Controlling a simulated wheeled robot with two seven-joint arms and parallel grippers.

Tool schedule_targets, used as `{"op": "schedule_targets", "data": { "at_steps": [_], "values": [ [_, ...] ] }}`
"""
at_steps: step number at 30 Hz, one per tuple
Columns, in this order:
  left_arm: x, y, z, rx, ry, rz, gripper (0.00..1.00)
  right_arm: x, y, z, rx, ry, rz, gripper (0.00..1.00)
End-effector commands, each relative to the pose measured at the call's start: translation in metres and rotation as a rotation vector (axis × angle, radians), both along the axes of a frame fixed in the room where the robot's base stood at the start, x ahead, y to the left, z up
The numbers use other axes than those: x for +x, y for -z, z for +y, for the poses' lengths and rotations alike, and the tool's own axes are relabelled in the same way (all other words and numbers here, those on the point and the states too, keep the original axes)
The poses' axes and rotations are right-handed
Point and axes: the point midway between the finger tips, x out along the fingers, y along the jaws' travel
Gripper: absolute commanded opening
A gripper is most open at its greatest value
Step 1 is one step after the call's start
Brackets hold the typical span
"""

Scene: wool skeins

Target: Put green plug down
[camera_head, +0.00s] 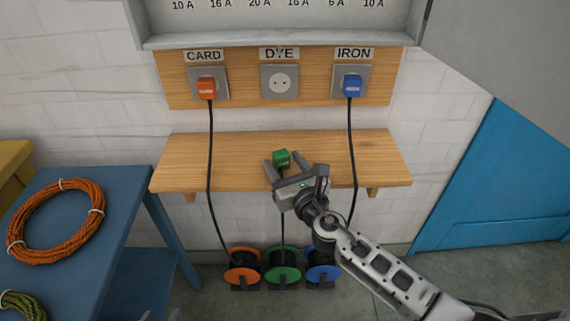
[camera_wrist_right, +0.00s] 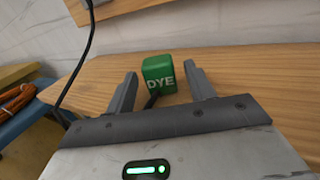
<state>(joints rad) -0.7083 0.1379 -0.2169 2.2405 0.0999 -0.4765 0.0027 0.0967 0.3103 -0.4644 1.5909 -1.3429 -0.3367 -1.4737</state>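The green plug (camera_head: 281,158), marked DYE, rests on the wooden shelf (camera_head: 378,155); it also shows in the right wrist view (camera_wrist_right: 158,73). Its dark cable runs back under my right gripper. My right gripper (camera_head: 283,161) is open at the shelf, its fingers on either side of the plug with gaps visible in the right wrist view (camera_wrist_right: 162,80). The DYE socket (camera_head: 279,81) on the wall board is empty. Only small grey tips, seemingly my left gripper, show at the bottom edge of the head view; their state is unclear.
An orange plug (camera_head: 207,88) sits in the CARD socket and a blue plug (camera_head: 352,86) in the IRON socket, cables hanging past the shelf. Orange, green (camera_head: 283,275) and blue reels stand below. A blue table (camera_head: 107,190) with wool skeins is left. The shelf's right end is clear.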

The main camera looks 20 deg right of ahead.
Motion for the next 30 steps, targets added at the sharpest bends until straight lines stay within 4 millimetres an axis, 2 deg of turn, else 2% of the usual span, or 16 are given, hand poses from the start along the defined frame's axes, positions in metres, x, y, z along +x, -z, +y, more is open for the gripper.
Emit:
{"op": "schedule_targets", "data": {
  "at_steps": [5, 10, 12, 21, 25, 30],
  "values": [
    [0.000, -0.001, 0.000, -0.001, 0.001, 0.000, 0.36, -0.001, 0.001, 0.000, 0.000, 0.000, 0.005, 0.54],
    [-0.001, -0.016, 0.000, -0.004, 0.001, 0.007, 0.36, -0.001, -0.017, 0.000, 0.002, 0.000, 0.004, 0.54],
    [-0.001, -0.008, 0.000, -0.005, 0.000, 0.011, 0.36, -0.017, -0.008, -0.002, -0.001, -0.001, 0.008, 0.54],
    [-0.002, 0.001, 0.000, -0.001, 0.000, 0.019, 0.36, -0.084, -0.009, -0.009, -0.001, -0.001, 0.005, 0.54],
    [-0.002, 0.002, 0.001, 0.002, 0.000, 0.016, 0.36, -0.104, -0.009, -0.012, 0.001, 0.000, 0.004, 0.54],
    [0.000, 0.000, 0.001, 0.001, 0.000, 0.007, 0.36, -0.119, -0.010, -0.013, 0.019, 0.002, 0.009, 0.54]
  ]
}}
